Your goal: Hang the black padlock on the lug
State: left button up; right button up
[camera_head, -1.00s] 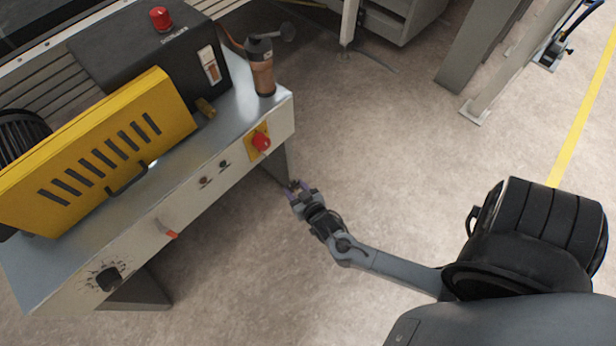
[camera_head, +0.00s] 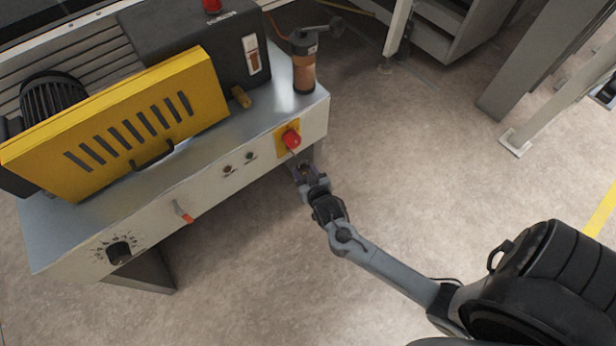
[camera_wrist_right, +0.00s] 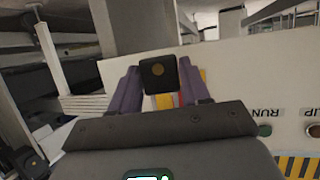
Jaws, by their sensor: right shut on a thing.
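The black padlock (camera_wrist_right: 158,75), a small dark block with a round brass spot, is between the purple fingers of my right gripper (camera_wrist_right: 160,92) in the wrist view. My right gripper (camera_head: 304,172) is shut on it, just below the red rotary switch (camera_head: 291,139) on its yellow plate (camera_head: 281,145). In the wrist view, parts of the yellow plate (camera_wrist_right: 203,76) and a red part (camera_wrist_right: 181,98) show behind the padlock. I cannot make out the lug, the padlock's shackle, or whether the padlock touches the panel. My left gripper is not in view.
The machine's pale front panel (camera_head: 215,185) carries small buttons (camera_head: 249,156) and an orange-tipped lever (camera_head: 185,214). A yellow slotted guard (camera_head: 120,125), a dark box (camera_head: 200,45) and an orange-brown cylinder (camera_head: 304,70) stand on top.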

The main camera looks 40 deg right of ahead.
jog(key=shift+w+d+f+b, duration=0.1)
jog(key=shift+w+f+b, duration=0.05)
jog(key=shift+w+b, duration=0.6)
jog(key=shift+w+d+f+b, duration=0.1)
jog(key=shift+w+b, duration=0.5)
jog(key=shift+w, duration=0.2)
jog(key=shift+w+d+f+b, duration=0.1)
jog(key=shift+w+f+b, duration=0.15)
jog(key=shift+w, duration=0.2)
jog(key=shift+w+f+b, duration=0.1)
jog(key=shift+w+f, duration=0.25)
jog(key=shift+w, duration=0.1)
jog(key=o, duration=0.9)
jog(key=shift+o, duration=1.9)
jog(key=shift+s+d, duration=0.1)
jog(key=shift+d, duration=0.1)
